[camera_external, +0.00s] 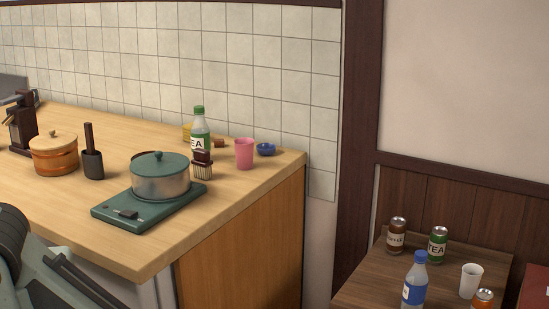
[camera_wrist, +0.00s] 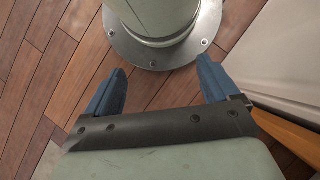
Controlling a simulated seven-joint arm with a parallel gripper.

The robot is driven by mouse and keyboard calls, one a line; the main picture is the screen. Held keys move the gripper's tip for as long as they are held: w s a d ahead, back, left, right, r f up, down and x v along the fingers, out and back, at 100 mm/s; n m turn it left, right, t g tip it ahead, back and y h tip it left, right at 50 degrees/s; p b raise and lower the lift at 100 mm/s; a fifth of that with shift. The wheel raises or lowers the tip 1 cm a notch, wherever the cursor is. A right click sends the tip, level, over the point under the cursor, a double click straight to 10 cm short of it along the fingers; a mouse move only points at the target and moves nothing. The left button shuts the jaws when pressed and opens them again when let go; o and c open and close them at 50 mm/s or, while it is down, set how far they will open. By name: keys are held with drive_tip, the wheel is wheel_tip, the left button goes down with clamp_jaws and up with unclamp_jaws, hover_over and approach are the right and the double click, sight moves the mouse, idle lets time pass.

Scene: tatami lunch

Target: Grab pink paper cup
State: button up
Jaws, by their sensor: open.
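The pink paper cup (camera_external: 244,154) stands upright near the right end of the wooden counter (camera_external: 232,200) in the external view. It is just right of the dark-topped small holder (camera_external: 202,164) and left of the small blue bowl (camera_external: 266,149). My gripper (camera_wrist: 160,88) shows in the wrist view with its two blue fingers wide apart and nothing between them. It points down at the wood floor and my base, away from the counter top. In the external view only part of my arm shows at the lower left; the fingers are not visible there.
A green-lidded pot (camera_external: 160,178) sits on a portable stove (camera_external: 150,206) in front of the cup. A tea bottle (camera_external: 200,132) stands behind the holder. A lower table (camera_external: 372,289) holds cans, a bottle and a white cup.

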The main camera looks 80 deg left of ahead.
drive_tip(key=w+a+r+t, duration=0.1)
drive_tip(key=w+r+t, duration=0.1)
drive_tip(key=w+r, duration=0.45)
drive_tip(key=w+r+t, duration=0.1)
drive_tip(key=w+r, duration=0.2)
drive_tip(key=w, duration=0.7)
drive_tip(key=w+a+r+t, duration=0.1)
drive_tip(key=w+r+t, duration=0.1)
drive_tip(key=w+r, duration=0.5)
drive_tip(key=w+a+r+n+t, duration=0.1)
drive_tip(key=w+a+r+n, duration=0.1)
drive_tip(key=w+a+r, duration=0.4)
drive_tip(key=w+a+r+n+t, duration=0.15)
drive_tip(key=w+a+r, duration=0.25)
drive_tip(key=w, duration=0.4)
drive_tip(key=n+y, duration=0.3)
drive_tip(key=n, duration=1.2)
approach(244, 141)
drive_tip(key=shift+m+g, duration=0.25)
drive_tip(key=shift+g, duration=0.2)
drive_tip(key=x, duration=0.7)
drive_tip(key=shift+w+f, duration=0.15)
drive_tip(key=shift+x, duration=2.8)
drive_tip(key=shift+w, duration=0.2)
